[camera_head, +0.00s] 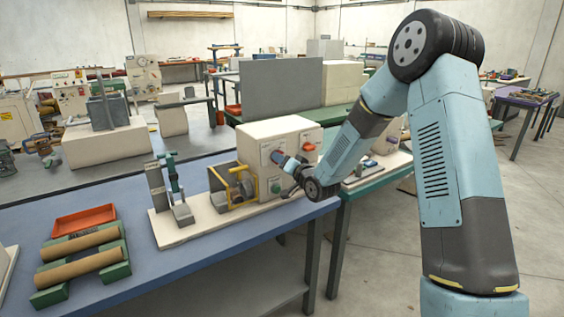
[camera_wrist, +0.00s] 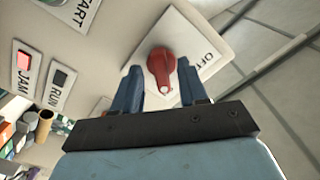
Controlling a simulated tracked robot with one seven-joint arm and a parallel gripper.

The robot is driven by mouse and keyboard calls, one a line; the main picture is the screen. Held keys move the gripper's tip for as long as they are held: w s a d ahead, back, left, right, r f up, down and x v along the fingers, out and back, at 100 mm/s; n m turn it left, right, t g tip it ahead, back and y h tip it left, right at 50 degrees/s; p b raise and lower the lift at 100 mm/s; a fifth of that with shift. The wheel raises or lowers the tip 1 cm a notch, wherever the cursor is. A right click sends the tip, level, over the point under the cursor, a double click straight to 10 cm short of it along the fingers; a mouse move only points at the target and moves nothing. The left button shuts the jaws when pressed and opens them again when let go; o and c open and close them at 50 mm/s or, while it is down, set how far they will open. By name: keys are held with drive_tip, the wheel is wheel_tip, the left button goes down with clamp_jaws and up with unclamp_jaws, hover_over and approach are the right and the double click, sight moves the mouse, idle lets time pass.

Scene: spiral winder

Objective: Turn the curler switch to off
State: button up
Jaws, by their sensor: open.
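The curler switch (camera_wrist: 161,67) is a red rotary knob on a white plate in the wrist view. An OFF label is printed to its right. The knob's white pointer mark faces down in the picture, away from OFF. My gripper (camera_wrist: 158,69) is open, with one blue finger on each side of the knob; I cannot tell whether they touch it. In the head view my gripper (camera_head: 284,160) is at the front of the cream machine box (camera_head: 276,135), and the arm partly hides the panel there.
A START label (camera_wrist: 82,9), a red JAM lamp (camera_wrist: 23,60) and a dark RUN lamp (camera_wrist: 60,78) are close by on the panel. A yellow guard (camera_head: 219,185) and a green-handled lever (camera_head: 174,175) stand left of the box. Cardboard tubes (camera_head: 80,268) lie on the blue bench.

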drive_tip(key=shift+c, duration=0.4)
clamp_jaws()
drive_tip(key=shift+n, duration=0.4)
drive_tip(key=shift+d+f+n, duration=0.1)
drive_tip(key=shift+f+n, duration=0.05)
drive_tip(key=shift+n, duration=7.45)
drive_tip(key=shift+o, duration=0.4)
unclamp_jaws()
